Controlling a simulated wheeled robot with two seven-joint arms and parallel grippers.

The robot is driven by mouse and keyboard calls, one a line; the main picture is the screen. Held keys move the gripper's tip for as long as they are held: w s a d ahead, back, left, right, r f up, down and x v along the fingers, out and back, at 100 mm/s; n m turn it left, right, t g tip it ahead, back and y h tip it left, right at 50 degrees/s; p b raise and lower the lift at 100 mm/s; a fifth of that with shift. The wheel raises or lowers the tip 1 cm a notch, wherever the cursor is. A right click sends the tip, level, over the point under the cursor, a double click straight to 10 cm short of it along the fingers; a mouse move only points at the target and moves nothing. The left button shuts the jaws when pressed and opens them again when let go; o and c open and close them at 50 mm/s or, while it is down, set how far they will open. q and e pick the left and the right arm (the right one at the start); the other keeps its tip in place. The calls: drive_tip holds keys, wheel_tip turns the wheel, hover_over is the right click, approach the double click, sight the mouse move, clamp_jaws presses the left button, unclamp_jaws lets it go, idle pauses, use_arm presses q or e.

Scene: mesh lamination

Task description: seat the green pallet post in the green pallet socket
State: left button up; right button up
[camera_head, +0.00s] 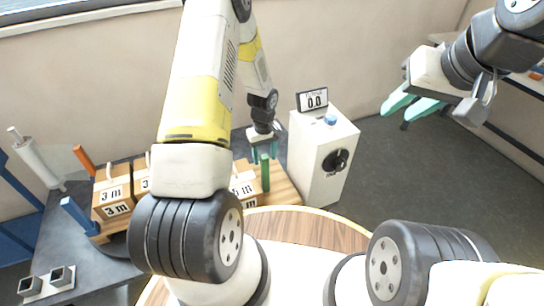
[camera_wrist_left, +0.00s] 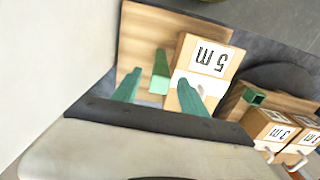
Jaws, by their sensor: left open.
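The green pallet post (camera_head: 265,172) stands upright near the right end of the wooden pallet, beside a box. In the left wrist view the green post (camera_wrist_left: 160,72) shows between the two teal fingers of my left gripper (camera_wrist_left: 158,92), with gaps on both sides. In the head view my left gripper (camera_head: 264,157) is open, at the top of the post. A hollow green square socket (camera_wrist_left: 254,97) shows right of the 5 m box in the left wrist view; my arm seems to hide it in the head view. My right gripper (camera_head: 397,113) is open and empty, far right.
A 5 m box (camera_wrist_left: 204,60) stands close beside the post. Several 3 m boxes (camera_head: 112,196), an orange post (camera_head: 84,158) and a blue post (camera_head: 78,214) are at left. A white cabinet (camera_head: 318,160) with a dial stands right of the pallet.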

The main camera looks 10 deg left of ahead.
sight(265, 171)
use_arm(q)
wheel_tip(265, 171, down, 8)
drive_tip(key=shift+f, duration=0.1)
idle(0.4)
clamp_jaws()
